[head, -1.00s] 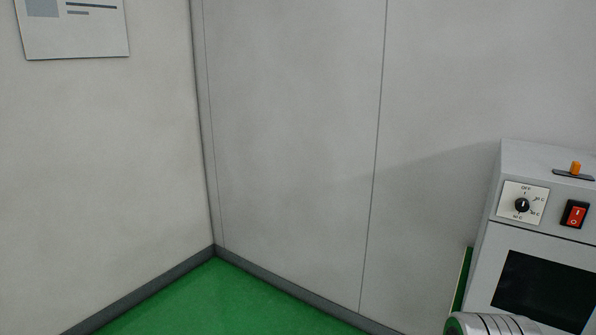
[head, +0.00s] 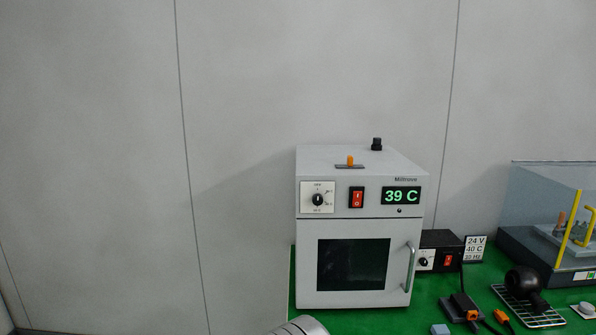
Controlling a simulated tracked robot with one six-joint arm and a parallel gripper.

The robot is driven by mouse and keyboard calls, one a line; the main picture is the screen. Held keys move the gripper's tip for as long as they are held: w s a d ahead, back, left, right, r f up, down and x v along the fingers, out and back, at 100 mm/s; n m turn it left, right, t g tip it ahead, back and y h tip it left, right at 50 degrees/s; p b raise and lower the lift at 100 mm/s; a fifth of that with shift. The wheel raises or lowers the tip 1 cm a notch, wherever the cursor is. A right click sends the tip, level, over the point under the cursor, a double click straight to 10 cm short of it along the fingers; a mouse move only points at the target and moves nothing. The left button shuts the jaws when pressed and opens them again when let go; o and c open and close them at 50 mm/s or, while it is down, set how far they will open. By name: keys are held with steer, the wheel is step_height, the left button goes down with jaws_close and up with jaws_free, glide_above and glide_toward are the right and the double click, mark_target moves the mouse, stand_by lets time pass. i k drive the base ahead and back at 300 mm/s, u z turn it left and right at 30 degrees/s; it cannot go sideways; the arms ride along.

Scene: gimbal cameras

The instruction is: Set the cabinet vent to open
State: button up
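The cabinet (head: 308,260) is a white box with a dark window and a handle on the right of its door. It stands on a green surface, and its display (head: 401,196) reads 39 C. On its top, near the front edge, an orange knob (head: 350,160) sits on a dark slotted plate; which end of the slot it is at is too small to tell. A black knob (head: 376,144) also stands on top, further back to the right. A dial (head: 318,199) and a red rocker switch (head: 356,197) are on the front panel.
To the right are a small black power box (head: 440,251) with a label card (head: 474,248), cables with orange connectors (head: 502,317), a round dark part on a wire rack (head: 527,291), and a clear-walled case (head: 540,210) with yellow bars. The space above the cabinet is clear.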

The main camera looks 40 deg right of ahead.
mark_target(349, 162)
steer(key=k, duration=0.5)
steer(key=z, duration=0.95)
steer(key=i, duration=0.55)
steer(key=z, duration=0.15)
